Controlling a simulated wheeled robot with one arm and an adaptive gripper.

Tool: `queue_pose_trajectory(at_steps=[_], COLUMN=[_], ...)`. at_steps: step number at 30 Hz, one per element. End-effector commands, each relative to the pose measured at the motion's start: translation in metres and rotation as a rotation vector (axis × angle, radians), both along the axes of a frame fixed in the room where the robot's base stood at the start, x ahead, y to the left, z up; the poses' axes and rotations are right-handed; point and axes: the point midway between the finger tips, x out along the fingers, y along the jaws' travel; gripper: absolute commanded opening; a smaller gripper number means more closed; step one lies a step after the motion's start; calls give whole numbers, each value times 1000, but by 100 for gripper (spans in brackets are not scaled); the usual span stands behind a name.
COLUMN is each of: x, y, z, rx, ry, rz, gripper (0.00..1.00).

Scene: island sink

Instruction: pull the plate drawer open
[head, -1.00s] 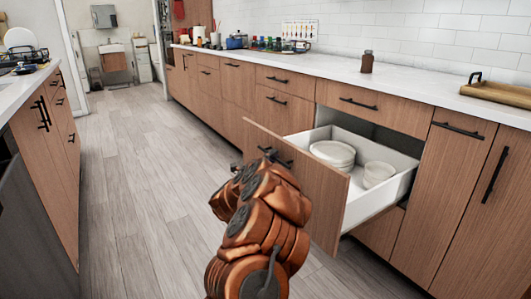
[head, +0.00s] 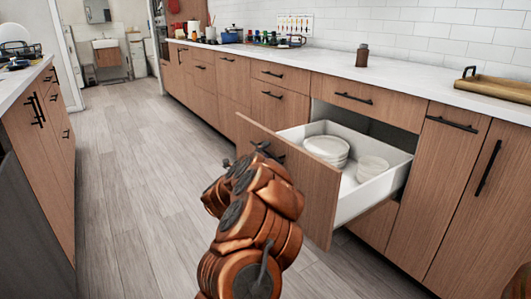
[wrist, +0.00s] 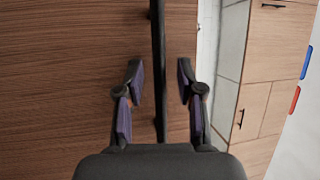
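The plate drawer (head: 300,185) stands well out from the lower cabinets, with a wood front and white walls. A stack of white plates (head: 326,148) and a smaller stack of white dishes (head: 372,166) sit inside. Its black bar handle (wrist: 158,60) shows in the wrist view, running between the fingers of my gripper (wrist: 159,75). The fingers are spread, with a visible gap on each side of the bar. In the head view my arm reaches to the drawer front, and the gripper (head: 262,153) is partly hidden by my arm.
Closed drawers and cupboards line the wall under a white counter (head: 410,85) with a brown bottle (head: 362,55) and a wooden tray (head: 497,88). An island cabinet (head: 45,140) stands at left. The grey wood floor (head: 140,180) between is clear.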

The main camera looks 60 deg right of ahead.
Motion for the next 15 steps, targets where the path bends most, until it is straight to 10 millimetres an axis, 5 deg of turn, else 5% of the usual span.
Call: queue_pose_trajectory(at_steps=[8,15], x=[1,3], y=[11,45], z=[-2,-9], rx=[2,3], ry=[-1,1], rz=[1,4], gripper=[37,37])
